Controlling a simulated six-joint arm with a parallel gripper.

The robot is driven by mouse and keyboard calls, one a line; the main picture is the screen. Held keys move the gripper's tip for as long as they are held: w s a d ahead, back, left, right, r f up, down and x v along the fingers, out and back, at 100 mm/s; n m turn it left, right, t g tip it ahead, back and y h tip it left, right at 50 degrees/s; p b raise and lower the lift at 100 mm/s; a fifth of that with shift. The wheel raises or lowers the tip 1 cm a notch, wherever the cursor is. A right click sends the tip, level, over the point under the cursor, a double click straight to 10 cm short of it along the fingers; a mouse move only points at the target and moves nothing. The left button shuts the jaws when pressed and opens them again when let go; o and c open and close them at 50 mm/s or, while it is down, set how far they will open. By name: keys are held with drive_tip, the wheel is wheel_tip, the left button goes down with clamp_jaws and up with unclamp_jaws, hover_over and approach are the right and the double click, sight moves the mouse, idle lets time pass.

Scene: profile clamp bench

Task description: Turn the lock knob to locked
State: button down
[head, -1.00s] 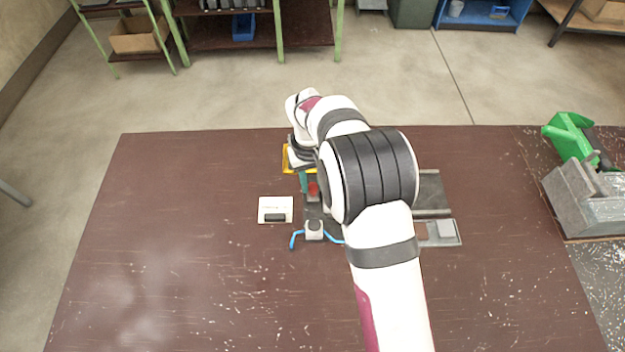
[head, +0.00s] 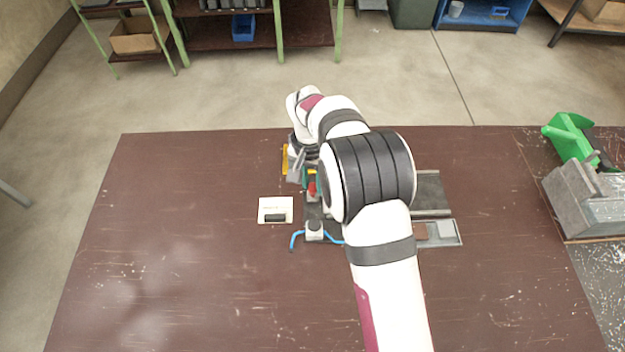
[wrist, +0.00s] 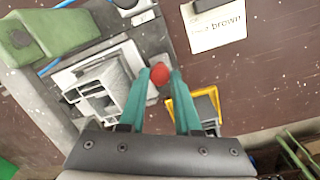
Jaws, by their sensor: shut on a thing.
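The red lock knob (head: 312,188) stands at the left end of the clamp fixture. It also shows in the wrist view (wrist: 159,76), between the tips of my gripper's teal fingers. My gripper (wrist: 160,78) is shut on the knob from both sides. In the head view my arm hides most of the gripper, with a bit of teal finger beside the knob. Any lock marking around the knob is too small or covered to read. A light grey slotted profile (wrist: 104,92) lies in the fixture, left of the fingers in the wrist view.
A white card (head: 275,204) reading "brown" at its end lies left of the fixture. A yellow-edged tray (wrist: 179,95) is close beside the fingers. The table's left side is clear.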

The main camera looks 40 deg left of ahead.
sight(310, 185)
idle(0.3)
drive_tip(key=c, duration=0.6)
unclamp_jaws()
wheel_tip(310, 185, up, 16)
drive_tip(key=shift+a, duration=0.35)
drive_tip(key=shift+s+f, duration=0.1)
